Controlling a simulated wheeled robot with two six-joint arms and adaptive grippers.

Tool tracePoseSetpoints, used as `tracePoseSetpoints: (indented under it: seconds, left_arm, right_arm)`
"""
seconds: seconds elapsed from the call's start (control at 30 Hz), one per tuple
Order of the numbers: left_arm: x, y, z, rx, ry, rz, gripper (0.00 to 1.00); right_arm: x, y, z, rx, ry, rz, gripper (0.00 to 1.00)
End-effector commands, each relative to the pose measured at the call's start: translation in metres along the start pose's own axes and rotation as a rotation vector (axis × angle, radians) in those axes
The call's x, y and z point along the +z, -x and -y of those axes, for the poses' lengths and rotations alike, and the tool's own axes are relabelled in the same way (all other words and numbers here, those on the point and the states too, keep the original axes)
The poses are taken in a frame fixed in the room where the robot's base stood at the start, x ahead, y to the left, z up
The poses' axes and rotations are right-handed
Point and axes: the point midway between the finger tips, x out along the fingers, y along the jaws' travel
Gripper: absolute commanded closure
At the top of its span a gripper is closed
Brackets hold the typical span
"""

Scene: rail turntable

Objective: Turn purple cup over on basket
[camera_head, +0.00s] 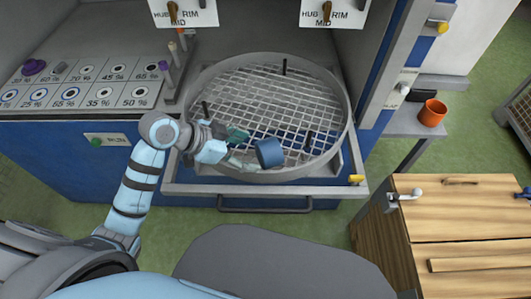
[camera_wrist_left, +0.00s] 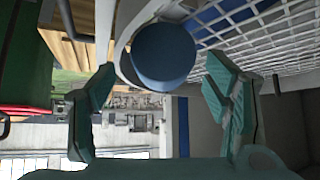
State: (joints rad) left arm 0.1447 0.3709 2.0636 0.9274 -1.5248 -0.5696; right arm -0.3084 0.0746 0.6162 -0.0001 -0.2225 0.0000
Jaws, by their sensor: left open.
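No clearly purple cup shows; a dark blue cup (camera_head: 269,152) lies tilted or on its side on the mesh at the near edge of the round basket (camera_head: 340,125). In the left wrist view the cup (camera_wrist_left: 163,55) shows a smooth round end facing my gripper, between the fingers and beyond their tips. I cannot tell whether that end is its base. My left gripper (camera_head: 240,149) is open and empty, just left of the cup and apart from it. It also shows in the left wrist view (camera_wrist_left: 160,80). My right gripper is not in view.
Several dark pegs (camera_head: 308,141) stand up from the mesh. The basket sits in a grey tray (camera_head: 200,189) with a handle below. A labelled panel (camera_head: 85,80) with a purple knob (camera_head: 34,67) lies left. An orange cup (camera_head: 432,112) stands on a right shelf, above a wooden cabinet (camera_head: 465,205).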

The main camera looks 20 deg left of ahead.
Motion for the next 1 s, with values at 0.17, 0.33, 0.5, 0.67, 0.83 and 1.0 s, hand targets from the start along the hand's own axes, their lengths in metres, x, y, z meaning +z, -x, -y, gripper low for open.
tracePoseSetpoints:
  seconds: [0.17,0.33,0.5,0.67,0.83,1.0]
  left_arm:
    - [0.0,-0.025,0.001,-0.001,0.001,-0.001,0.29]
    - [-0.006,-0.057,0.001,0.003,0.0,-0.002,0.29]
    - [-0.005,-0.075,0.001,0.002,-0.003,0.001,0.29]
    - [-0.006,-0.074,0.001,0.001,-0.004,0.001,0.31]
    - [-0.006,-0.074,0.001,0.001,-0.004,0.001,0.58]
    - [-0.006,-0.074,0.001,0.0,-0.004,0.001,0.72]
  right_arm:
    - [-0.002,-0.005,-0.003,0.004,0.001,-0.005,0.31]
    - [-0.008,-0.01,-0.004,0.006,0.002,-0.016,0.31]
    - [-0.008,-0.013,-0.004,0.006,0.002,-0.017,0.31]
    - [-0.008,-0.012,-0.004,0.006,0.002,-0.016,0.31]
    - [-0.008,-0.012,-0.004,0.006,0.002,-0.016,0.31]
    - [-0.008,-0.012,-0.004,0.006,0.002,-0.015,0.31]
